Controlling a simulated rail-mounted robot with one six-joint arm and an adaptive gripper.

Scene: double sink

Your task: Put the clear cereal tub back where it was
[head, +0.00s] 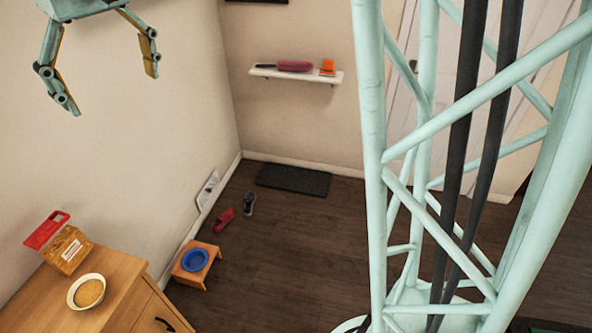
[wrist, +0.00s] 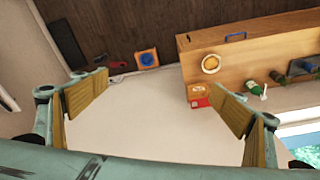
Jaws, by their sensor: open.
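The clear cereal tub (head: 70,250), with orange-brown cereal inside and a red lid (head: 46,230), stands on the wooden counter against the wall at lower left in the head view. The lid appears tipped up. In the wrist view the tub (wrist: 197,91) shows at the counter's wall side, beyond and between my fingers. My gripper (head: 112,92) hangs high at the upper left of the head view, well above the counter. It is open and empty, its fingers (wrist: 165,98) spread wide in the wrist view. Nothing touches the tub from my side.
A cereal-filled bowl (head: 88,291) stands close beside the tub. A green bottle (wrist: 254,88) and a dark fixture (wrist: 302,67) are farther along the counter. An orange stool (head: 193,272) with a blue bowl, shoes (head: 225,216) and a mat (head: 293,179) are on the floor. A wall shelf (head: 296,75) holds items.

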